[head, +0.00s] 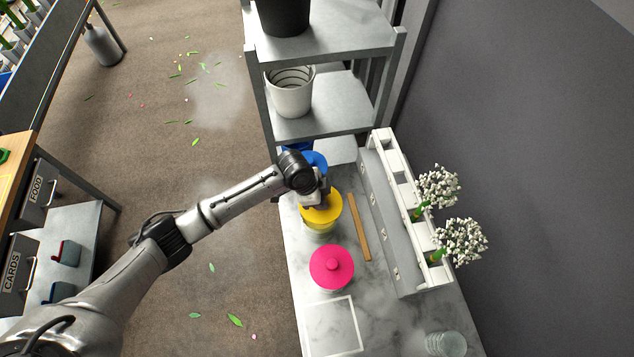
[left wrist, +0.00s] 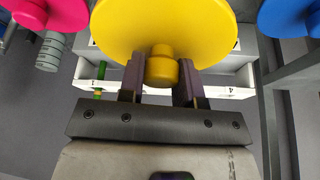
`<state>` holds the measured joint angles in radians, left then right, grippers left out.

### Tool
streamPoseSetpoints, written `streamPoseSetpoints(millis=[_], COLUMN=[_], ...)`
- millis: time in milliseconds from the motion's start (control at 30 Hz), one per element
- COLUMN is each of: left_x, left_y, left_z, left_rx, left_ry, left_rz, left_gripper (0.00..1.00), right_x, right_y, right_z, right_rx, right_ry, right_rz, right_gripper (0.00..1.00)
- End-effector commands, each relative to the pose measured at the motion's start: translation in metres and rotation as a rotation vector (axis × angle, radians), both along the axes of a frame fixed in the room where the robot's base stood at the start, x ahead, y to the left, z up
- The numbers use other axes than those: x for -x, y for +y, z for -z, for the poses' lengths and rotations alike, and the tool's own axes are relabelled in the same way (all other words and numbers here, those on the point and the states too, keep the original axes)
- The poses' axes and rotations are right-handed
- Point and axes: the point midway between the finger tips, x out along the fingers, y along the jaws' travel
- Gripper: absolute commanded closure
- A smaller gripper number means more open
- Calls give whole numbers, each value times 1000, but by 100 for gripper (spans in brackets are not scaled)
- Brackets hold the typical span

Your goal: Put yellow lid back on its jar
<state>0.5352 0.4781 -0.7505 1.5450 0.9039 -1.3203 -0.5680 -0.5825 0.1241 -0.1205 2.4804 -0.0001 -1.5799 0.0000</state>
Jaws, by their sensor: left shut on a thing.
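The yellow lid (head: 322,214) is a round disc with a knob. It shows large in the left wrist view (left wrist: 165,25), with its knob (left wrist: 162,68) between the two fingers. My left gripper (head: 318,196) is shut on this knob; it also shows in the left wrist view (left wrist: 161,80). A clear jar (head: 320,234) shows just under the lid's near edge in the head view. The lid hides most of it, so I cannot tell whether the lid touches its rim. My right gripper is in neither view.
A wooden stick (head: 359,227) lies right of the yellow lid. A white rack (head: 398,190) with white flowers stands further right. A grey shelf (head: 325,50) is behind.

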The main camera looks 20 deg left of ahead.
Motion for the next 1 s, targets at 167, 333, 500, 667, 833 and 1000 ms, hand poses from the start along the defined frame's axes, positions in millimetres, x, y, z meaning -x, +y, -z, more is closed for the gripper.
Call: streamPoseSetpoints(millis=[167, 333, 500, 667, 833, 1000], left_x=[4, 5, 5, 5, 5, 5], left_y=[-2, -2, -1, -1, -1, -1], left_z=[15, 22, 28, 36, 47, 57], left_rx=[0, -1, -1, -1, -1, -1], left_ry=[0, -2, -2, -2, -3, -3], left_rz=[69, 85, 84, 83, 82, 82], left_gripper=[92, 92, 92, 92, 92, 92], right_x=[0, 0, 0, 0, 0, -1], right_y=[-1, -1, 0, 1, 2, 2], right_z=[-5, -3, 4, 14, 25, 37], right_rx=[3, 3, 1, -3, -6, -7], right_ry=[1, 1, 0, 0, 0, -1], right_rz=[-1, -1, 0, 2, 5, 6], right_gripper=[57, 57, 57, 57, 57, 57])
